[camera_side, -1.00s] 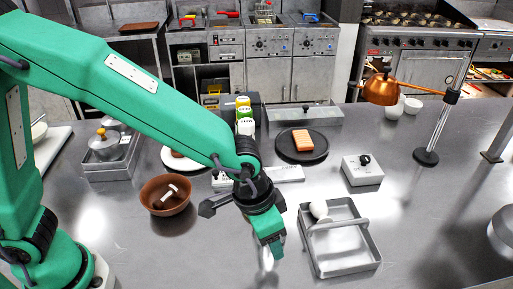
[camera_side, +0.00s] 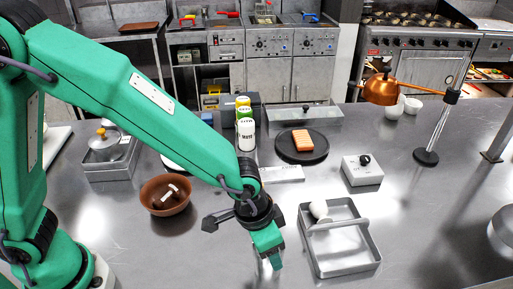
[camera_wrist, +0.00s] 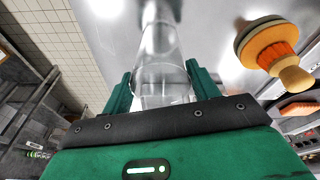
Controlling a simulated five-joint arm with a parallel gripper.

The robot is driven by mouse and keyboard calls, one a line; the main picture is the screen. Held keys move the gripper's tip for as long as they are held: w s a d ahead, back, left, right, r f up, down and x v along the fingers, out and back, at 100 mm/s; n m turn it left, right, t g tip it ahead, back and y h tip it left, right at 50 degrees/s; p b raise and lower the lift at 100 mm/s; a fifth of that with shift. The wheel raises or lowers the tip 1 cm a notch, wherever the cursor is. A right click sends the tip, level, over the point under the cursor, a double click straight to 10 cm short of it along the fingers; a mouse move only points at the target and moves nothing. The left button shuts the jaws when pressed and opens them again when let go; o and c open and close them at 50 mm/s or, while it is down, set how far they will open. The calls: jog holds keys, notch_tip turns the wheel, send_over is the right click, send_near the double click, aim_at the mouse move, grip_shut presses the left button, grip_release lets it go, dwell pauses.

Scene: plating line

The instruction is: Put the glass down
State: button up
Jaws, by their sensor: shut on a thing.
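My gripper (camera_side: 270,257) points down over the steel counter, left of the wire-handled tray, in the side view. In the wrist view its two green fingers (camera_wrist: 161,84) are shut on a clear glass (camera_wrist: 160,72), one on each side. The glass extends away from the fingers towards the top of that view. In the side view the glass is hardly visible, and I cannot tell whether its base touches the counter.
A steel tray (camera_side: 348,270) with a white egg-like thing (camera_side: 319,209) stands close on the right. A brown bowl (camera_side: 152,201) is to the left. A black plate (camera_side: 284,146) with an orange block and a white box (camera_side: 361,178) lie behind. The counter front left is clear.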

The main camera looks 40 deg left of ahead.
jog(key=o, duration=1.4)
jog(key=shift+f, duration=0.1)
jog(key=v, duration=1.2)
jog(key=shift+r, duration=0.2)
